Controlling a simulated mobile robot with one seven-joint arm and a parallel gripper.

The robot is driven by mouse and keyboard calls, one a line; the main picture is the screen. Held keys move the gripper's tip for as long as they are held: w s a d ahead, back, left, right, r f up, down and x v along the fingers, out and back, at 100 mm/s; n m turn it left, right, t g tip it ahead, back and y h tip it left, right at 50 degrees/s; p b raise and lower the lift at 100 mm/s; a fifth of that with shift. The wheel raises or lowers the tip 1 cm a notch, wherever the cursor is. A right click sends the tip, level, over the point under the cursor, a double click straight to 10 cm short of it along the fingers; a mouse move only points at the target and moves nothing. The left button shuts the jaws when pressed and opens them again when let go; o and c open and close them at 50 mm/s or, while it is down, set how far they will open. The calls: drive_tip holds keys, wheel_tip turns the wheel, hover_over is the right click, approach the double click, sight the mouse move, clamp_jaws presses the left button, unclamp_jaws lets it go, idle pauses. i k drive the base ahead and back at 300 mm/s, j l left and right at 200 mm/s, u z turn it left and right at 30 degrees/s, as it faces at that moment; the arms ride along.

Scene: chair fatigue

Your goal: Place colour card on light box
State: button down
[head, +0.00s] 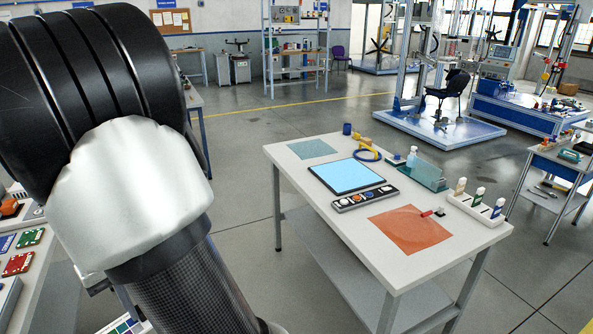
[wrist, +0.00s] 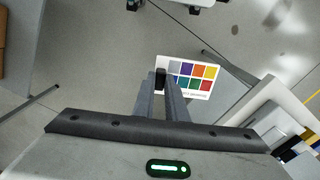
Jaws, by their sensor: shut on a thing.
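The colour card (wrist: 195,72), white with rows of coloured squares, is held at the tips of my gripper (wrist: 163,80) in the wrist view. The fingers are shut at its left side, on what looks like a dark tab, and the card is in the air above the floor. Part of the card (head: 130,326) shows at the bottom left of the head view, below my arm; my gripper is hidden there. The light box (head: 345,175), a flat panel glowing pale blue in a dark frame, lies on the white table, well to the right of the card.
The white table (head: 300,156) also bears a strip with knobs (head: 366,198), an orange mat (head: 410,229), a green mat (head: 312,148), a rack of small bottles (head: 478,207) and a spray bottle (head: 412,157). Floor lies between this table and the left bench (head: 60,275).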

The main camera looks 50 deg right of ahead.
sight(342, 174)
drive_tip(key=i+l+z, duration=0.2)
drive_tip(key=i+z, duration=0.2)
drive_tip(key=i, duration=0.15)
drive_tip(key=i+z, duration=0.6)
drive_tip(key=i, duration=0.25)
drive_tip(key=i+j+z, duration=0.15)
drive_tip(key=i, duration=0.25)
drive_tip(key=i+j+z, duration=0.2)
drive_tip(key=i, duration=0.25)
drive_tip(key=i+z, duration=0.2)
drive_tip(key=z, duration=0.25)
drive_tip(key=i+z, duration=0.2)
drive_tip(key=z, duration=0.2)
drive_tip(key=i+j+z, duration=0.15)
drive_tip(key=z, duration=0.3)
drive_tip(key=i+j+z, duration=0.1)
drive_tip(key=z, duration=0.3)
drive_tip(key=i+j+z, duration=0.2)
drive_tip(key=z, duration=0.2)
drive_tip(key=i+j+z, duration=0.35)
drive_tip(key=k+l, duration=0.1)
